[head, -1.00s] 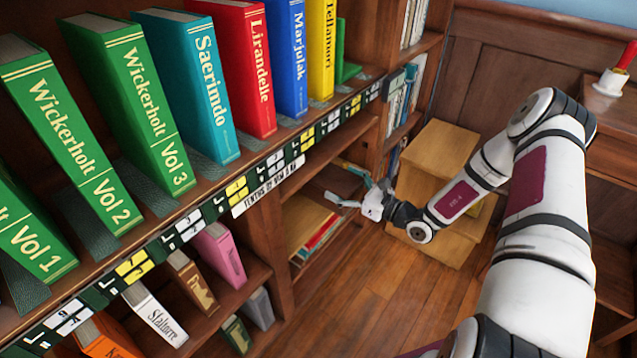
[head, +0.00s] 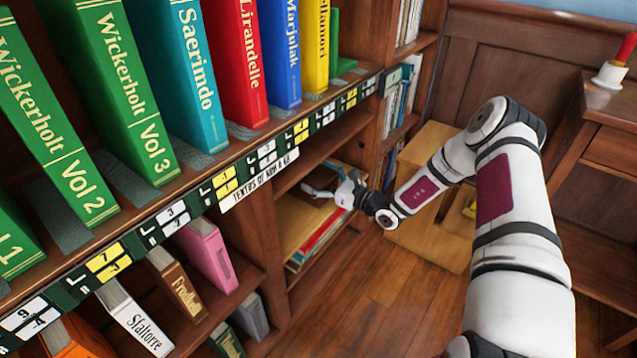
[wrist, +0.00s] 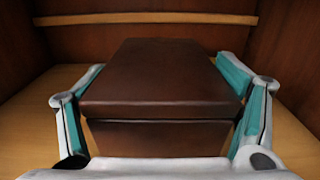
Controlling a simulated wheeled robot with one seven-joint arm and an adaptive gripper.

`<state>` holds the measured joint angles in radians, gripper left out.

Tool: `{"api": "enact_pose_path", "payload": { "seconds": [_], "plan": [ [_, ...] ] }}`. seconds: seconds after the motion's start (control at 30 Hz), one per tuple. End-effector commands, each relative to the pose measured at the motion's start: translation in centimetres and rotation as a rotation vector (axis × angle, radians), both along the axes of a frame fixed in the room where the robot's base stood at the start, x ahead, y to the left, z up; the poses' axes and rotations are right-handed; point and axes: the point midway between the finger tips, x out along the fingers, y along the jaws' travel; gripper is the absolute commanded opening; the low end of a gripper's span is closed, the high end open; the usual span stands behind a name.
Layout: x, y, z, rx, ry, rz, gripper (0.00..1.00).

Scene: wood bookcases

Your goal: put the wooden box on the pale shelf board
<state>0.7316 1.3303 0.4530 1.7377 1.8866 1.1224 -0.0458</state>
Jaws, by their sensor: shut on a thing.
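The wooden box (wrist: 160,85) is dark brown with a lidded top, and fills the middle of the wrist view. My gripper (head: 322,191) is shut on it, with teal-padded fingers along its left and right sides. In the head view the box (head: 312,184) shows only in part behind my gripper, inside a low bookcase compartment. The pale shelf board (head: 298,222) lies beneath the box; it also shows on both sides of it in the wrist view (wrist: 35,125). I cannot tell whether the box's underside touches the board.
A shelf (head: 330,135) runs above the compartment, and an upright divider (head: 263,225) bounds its left. Thin coloured books (head: 318,240) lie under the pale board. Upright books line the upper shelf. A pale wooden step unit (head: 425,235) stands behind my arm. A handbell (head: 615,72) stands at right.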

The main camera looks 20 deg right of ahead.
Motion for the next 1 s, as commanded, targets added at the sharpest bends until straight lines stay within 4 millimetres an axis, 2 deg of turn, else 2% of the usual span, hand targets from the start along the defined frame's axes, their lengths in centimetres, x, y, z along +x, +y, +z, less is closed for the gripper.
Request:
{"api": "enact_pose_path", "payload": {
  "seconds": [0.33, 0.37, 0.43, 0.87, 1.0],
  "plan": [
    [0.1, 0.0, -0.1, 0.001, -0.004, 0.0, 0.28],
    [0.0, 0.0, -0.3, 0.0, -0.001, 0.0, 0.85],
    [0.0, 0.0, -0.2, 0.0, -0.001, 0.0, 1.0],
    [0.0, 0.0, 0.2, 0.0, -0.001, 0.0, 1.0],
    [-1.4, -1.1, 0.2, 0.002, 0.001, -0.003, 1.0]
  ]
}}
